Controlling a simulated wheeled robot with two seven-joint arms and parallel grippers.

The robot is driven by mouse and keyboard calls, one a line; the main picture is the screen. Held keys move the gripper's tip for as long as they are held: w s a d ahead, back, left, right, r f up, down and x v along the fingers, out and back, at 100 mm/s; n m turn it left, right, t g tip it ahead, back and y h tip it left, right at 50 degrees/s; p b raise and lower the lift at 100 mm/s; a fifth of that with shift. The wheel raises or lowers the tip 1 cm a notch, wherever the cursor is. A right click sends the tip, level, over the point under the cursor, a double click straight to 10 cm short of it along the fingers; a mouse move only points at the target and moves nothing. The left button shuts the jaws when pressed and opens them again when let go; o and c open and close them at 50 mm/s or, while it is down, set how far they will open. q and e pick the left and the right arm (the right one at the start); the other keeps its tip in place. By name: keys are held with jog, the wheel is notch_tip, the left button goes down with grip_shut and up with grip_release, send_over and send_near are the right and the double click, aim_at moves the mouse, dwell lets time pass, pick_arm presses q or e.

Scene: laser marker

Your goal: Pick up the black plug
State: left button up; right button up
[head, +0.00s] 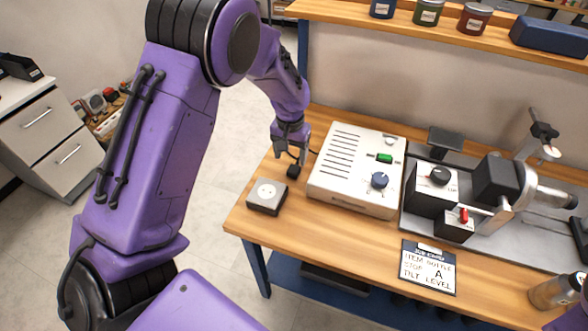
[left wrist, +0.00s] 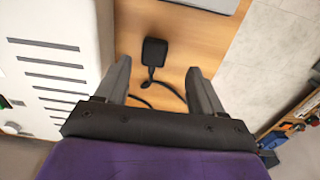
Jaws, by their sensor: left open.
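The black plug (head: 293,171) lies on the wooden bench between the white box and the socket box. In the left wrist view the plug (left wrist: 154,52) lies flat, with its black cord (left wrist: 165,84) running back beneath my gripper. My left gripper (head: 290,158) is open and empty, pointing down just above and behind the plug. In the left wrist view the two fingers of my left gripper (left wrist: 160,80) stand wide apart, with the plug ahead of the gap between them, not gripped. A grey socket box (head: 267,196) with a white outlet sits in front of the plug. My right gripper is not seen.
A white control box (head: 352,205) with a green switch and a blue knob stands close to the right of the plug. The marking machine (head: 465,190) is farther right. A job card (head: 428,267) lies at the front. The bench's left edge is near.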

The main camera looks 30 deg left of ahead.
aim_at(294, 168)
pick_arm(q)
jog(key=f, duration=0.3)
jog(key=f+p, duration=0.1)
jog(key=f, duration=0.1)
jog(key=shift+w+d, duration=0.4)
jog(key=shift+s+f, duration=0.1)
jog(key=shift+f, duration=0.2)
jog(key=shift+c, duration=0.9)
jog(key=c, duration=0.9)
jog(key=shift+r, duration=0.15)
